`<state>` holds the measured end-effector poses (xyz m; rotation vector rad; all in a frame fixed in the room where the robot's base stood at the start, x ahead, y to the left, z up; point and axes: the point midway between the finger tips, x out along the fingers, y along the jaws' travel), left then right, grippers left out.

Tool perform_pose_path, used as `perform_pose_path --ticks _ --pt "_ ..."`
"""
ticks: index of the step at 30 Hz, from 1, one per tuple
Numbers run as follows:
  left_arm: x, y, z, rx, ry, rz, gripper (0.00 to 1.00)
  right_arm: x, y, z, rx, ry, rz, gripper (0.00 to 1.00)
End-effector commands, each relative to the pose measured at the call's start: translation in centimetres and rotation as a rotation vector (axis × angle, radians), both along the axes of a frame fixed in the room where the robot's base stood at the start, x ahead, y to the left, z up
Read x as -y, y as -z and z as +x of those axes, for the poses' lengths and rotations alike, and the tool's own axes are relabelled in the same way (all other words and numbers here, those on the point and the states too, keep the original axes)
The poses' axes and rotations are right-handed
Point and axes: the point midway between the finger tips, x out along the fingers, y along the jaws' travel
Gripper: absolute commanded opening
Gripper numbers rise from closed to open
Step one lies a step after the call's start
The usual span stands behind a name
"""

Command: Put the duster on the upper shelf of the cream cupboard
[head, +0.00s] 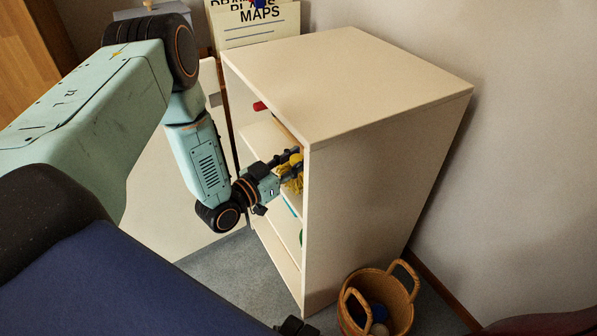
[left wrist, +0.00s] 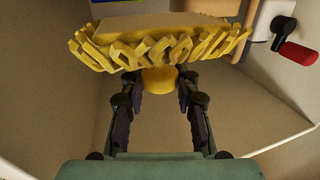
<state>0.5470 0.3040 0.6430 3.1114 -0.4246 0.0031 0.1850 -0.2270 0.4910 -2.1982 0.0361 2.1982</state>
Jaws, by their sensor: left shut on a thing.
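The cream cupboard (head: 385,85) stands with its open front facing left, and its upper shelf (head: 262,137) shows partly inside. My left gripper (head: 290,160) reaches into the open front near the right side panel. It is shut on the duster (head: 297,184), whose yellow fringe shows just beyond the fingers. In the left wrist view, the yellow end of the duster (left wrist: 160,80) is between the fingers and the fringed head spreads across the top. The side panel and top hide part of it, so I cannot tell whether it touches the shelf.
A wicker basket (head: 402,292) with several items stands at the cupboard's foot. The cupboard's top is bare.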

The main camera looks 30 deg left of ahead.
Motion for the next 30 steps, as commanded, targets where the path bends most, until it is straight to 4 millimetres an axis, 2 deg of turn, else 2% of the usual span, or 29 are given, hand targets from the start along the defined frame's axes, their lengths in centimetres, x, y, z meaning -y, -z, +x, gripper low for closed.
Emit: perform_pose_path --ticks 3,7,19,20,27,30 --pt "0.1 1.9 0.1 -0.001 0.001 0.001 0.00 0.0 1.1 0.0 0.000 0.000 0.000 0.54" --pt "0.1 3.3 0.2 0.000 0.002 0.002 0.00 0.0 1.9 0.0 0.000 0.000 0.000 0.54" --pt "0.1 3.6 0.3 -0.001 0.001 0.001 0.00 0.0 2.0 0.0 0.000 0.000 0.000 0.54" --pt "0.1 3.7 0.3 -0.001 0.001 0.000 0.32 0.0 2.0 0.0 0.000 0.000 0.000 0.54" --pt "0.1 3.6 0.3 -0.001 0.001 0.000 0.52 0.0 2.0 0.0 0.000 0.000 0.000 0.54" --pt "0.1 3.6 0.3 -0.001 0.001 0.000 0.54 0.0 2.0 0.0 0.000 0.000 0.000 0.54"
